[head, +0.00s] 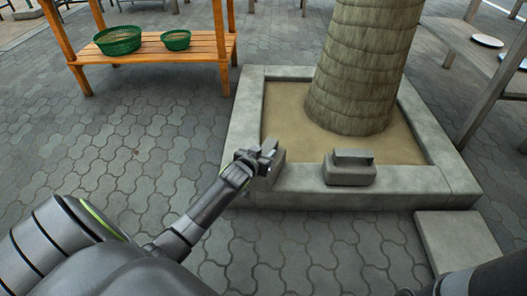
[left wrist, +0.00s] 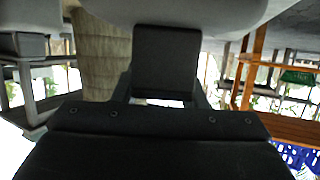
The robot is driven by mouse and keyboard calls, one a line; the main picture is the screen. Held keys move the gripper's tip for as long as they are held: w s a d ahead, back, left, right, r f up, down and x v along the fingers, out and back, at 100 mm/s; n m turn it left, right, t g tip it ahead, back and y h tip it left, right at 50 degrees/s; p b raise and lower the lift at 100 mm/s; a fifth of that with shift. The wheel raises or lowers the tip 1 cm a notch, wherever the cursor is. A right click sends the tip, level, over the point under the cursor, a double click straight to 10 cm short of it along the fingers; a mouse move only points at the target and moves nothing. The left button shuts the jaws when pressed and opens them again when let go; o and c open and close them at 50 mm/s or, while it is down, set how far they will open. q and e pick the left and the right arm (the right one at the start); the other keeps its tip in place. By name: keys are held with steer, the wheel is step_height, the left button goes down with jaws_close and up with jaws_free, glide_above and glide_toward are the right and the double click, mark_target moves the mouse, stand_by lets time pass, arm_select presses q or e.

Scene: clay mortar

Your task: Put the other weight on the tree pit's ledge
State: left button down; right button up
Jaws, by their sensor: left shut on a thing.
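One grey weight (head: 349,170), a block with a raised handle-like top, sits upright on the front ledge of the tree pit (head: 400,187). My left gripper (head: 264,157) is shut on the other grey weight (head: 268,176) at the front left corner of the ledge, left of the first weight. The gripper partly hides this weight, and I cannot tell whether it touches the ledge. In the left wrist view, a pale grey surface fills the top behind the dark gripper, too close to identify. My right gripper is out of view.
The tree trunk (head: 362,65) rises from the sandy pit. An orange wooden stand (head: 150,48) with green baskets (head: 118,40) is at the back left. A grey table with plates (head: 487,41) is at the right. A low slab (head: 458,245) lies at the front right. Paving at left is clear.

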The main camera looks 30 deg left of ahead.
arm_select(q)
steer(key=shift+w+d+r, duration=0.15)
steer(key=shift+w+r, duration=0.1)
steer(key=shift+r, duration=0.2)
steer(key=c, duration=1.3)
jaws_free()
steer(key=shift+s+f, duration=0.2)
steer(key=shift+f, duration=0.3)
steer(key=shift+o, duration=1)
steer(key=shift+r, duration=0.15)
steer(key=shift+o, duration=1.1)
